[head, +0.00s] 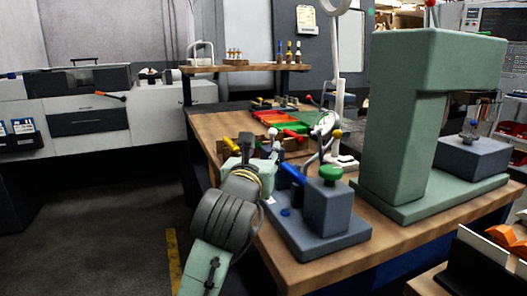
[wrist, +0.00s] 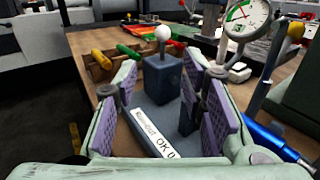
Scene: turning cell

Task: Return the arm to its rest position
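My gripper (head: 250,150) is at the end of my arm, over the left edge of the wooden workbench (head: 215,128). In the wrist view my gripper (wrist: 166,100) has its purple-padded fingers wide apart. No held part shows between them. A blue-grey block with a white ball knob (wrist: 163,75) shows beyond and between the fingers. A white label reading "OK" (wrist: 152,133) lies on its base. My arm is stretched out forward from the lower part of the head view.
A blue-grey fixture with a green knob (head: 328,205) stands close right of my gripper. A tall green machine (head: 400,130) stands further right. A dial gauge (wrist: 246,18) is at upper right in the wrist view. Open floor (head: 100,220) lies to the left.

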